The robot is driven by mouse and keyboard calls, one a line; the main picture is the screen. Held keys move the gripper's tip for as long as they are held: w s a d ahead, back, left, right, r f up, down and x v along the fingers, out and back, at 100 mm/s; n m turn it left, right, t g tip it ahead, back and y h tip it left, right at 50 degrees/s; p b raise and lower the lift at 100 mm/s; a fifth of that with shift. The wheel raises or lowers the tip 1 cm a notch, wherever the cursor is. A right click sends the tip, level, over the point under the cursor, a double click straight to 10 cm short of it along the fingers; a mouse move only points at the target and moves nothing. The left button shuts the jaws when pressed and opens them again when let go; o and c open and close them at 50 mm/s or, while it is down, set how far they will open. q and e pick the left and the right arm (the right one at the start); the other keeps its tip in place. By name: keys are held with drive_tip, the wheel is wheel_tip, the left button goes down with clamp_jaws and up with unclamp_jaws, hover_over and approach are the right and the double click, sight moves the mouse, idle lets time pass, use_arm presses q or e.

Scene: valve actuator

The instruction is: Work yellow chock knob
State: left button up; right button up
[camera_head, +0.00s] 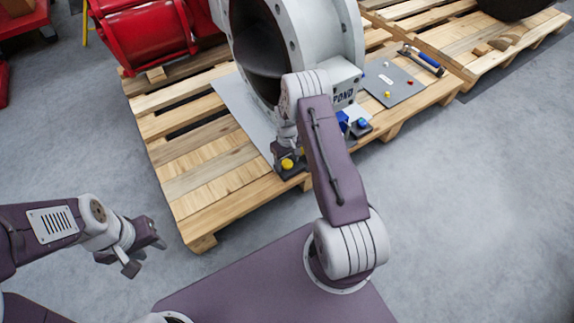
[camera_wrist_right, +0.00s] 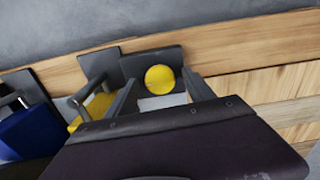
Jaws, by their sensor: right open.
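The yellow knob (camera_head: 287,163) sits on a dark block near the front edge of the wooden pallet. In the right wrist view the yellow knob (camera_wrist_right: 159,79) is a round disc on a dark plate. My right gripper (camera_wrist_right: 160,88) is open, with one finger on either side of the knob in the picture; I cannot tell whether they touch it. In the head view the right gripper is just behind the knob, partly hidden by my arm. My left gripper (camera_head: 146,256) is open and empty, off the pallet at the lower left.
A large grey flanged valve body (camera_head: 345,30) stands behind. Blue parts (camera_head: 343,121) sit right of my right arm; a blue block (camera_wrist_right: 28,130) and another yellow part (camera_wrist_right: 97,107) show left in the wrist view.

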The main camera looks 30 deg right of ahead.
drive_tip(key=shift+r, duration=0.1)
drive_tip(key=shift+c, duration=0.3)
clamp_jaws()
drive_tip(key=shift+r+m+p, duration=0.2)
drive_tip(key=shift+m+p, duration=1.3)
drive_tip(key=shift+p, duration=0.2)
drive_tip(key=m+p, duration=0.2)
drive_tip(key=m, duration=0.1)
drive_tip(key=shift+m, duration=0.3)
drive_tip(key=m+p, duration=0.2)
drive_tip(key=m, duration=0.2)
drive_tip(key=shift+f+m, duration=0.15)
drive_tip(key=shift+m, duration=0.15)
drive_tip(key=m+p, duration=0.1)
drive_tip(key=m, duration=0.3)
drive_tip(key=shift+m, duration=0.7)
